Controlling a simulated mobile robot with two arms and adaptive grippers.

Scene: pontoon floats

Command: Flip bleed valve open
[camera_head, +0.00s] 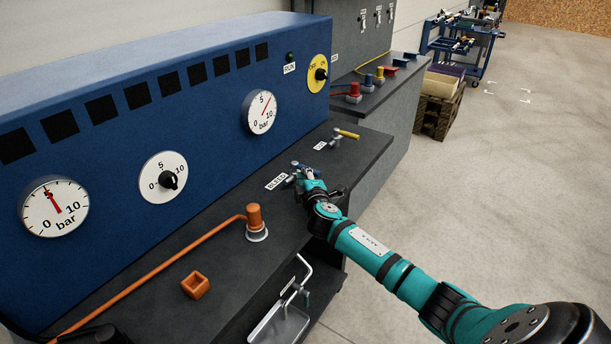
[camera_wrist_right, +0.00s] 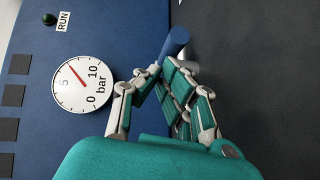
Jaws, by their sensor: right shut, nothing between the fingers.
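The bleed valve (camera_head: 296,165) stands on the dark bench beside the label BLEED (camera_head: 276,182), in front of the blue panel. Its blue handle (camera_wrist_right: 176,42) shows just beyond my fingertips in the right wrist view. My right gripper (camera_head: 306,174) is at the valve, and its fingers (camera_wrist_right: 164,67) are closed with nothing between them. The fingertips are very close to the handle; whether they touch it I cannot tell. The gripper hides much of the valve body. My left gripper does not show clearly.
A yellow-handled valve (camera_head: 346,133) stands farther back on the bench. Nearer are an orange pipe fitting (camera_head: 254,217) and an orange square piece (camera_head: 195,285). The blue panel (camera_head: 210,115) with gauges rises behind. Open floor (camera_head: 500,210) lies to the right.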

